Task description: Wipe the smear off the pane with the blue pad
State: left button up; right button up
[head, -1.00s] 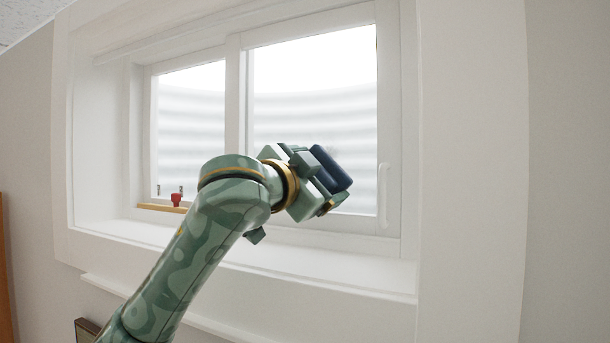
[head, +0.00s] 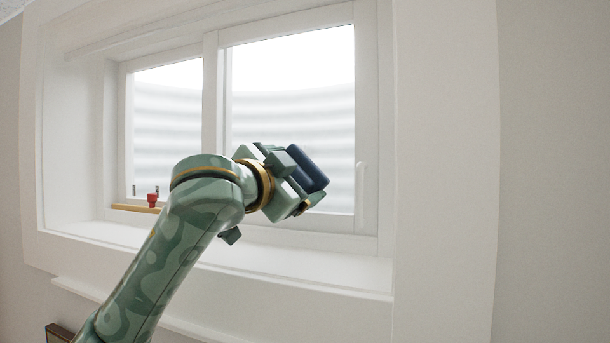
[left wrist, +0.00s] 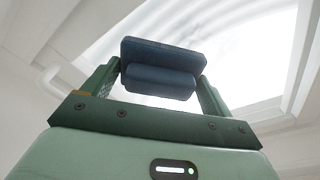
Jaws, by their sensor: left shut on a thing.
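The blue pad (head: 309,168) is in my left gripper (head: 290,183), in front of the lower right part of the right-hand window pane (head: 290,95). In the left wrist view the pad (left wrist: 162,58) sits between both fingers of the left gripper (left wrist: 160,82), with the bright pane (left wrist: 235,65) behind it. I cannot tell from these views whether the pad touches the glass. No smear shows clearly now; the pad and gripper cover part of the pane. My right gripper is not in view.
A white window frame and deep sill (head: 300,265) surround the panes. A window handle (head: 361,197) stands right of the pad. A small red object (head: 153,200) is on a wooden strip (head: 133,208) at the left. The sill's right part is clear.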

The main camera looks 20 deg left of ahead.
aim_at(324, 155)
pick_arm(q)
jog(key=shift+w+a+r, duration=0.7)
jog(key=shift+a+r, duration=0.8)
jog(key=shift+a, duration=3.45)
jog(key=shift+s+d, duration=0.3)
jog(key=shift+d, duration=1.95)
jog(key=shift+s+d, duration=0.35)
jog(key=shift+d, duration=1.9)
jog(key=shift+s+d, duration=0.3)
jog(key=shift+d, duration=1.95)
jog(key=w+a, duration=0.2)
jog(key=a, duration=1.2)
jog(key=v, duration=0.5)
jog(key=shift+s+d+r, duration=0.2)
jog(key=shift+s+d, duration=0.1)
jog(key=shift+s, duration=0.2)
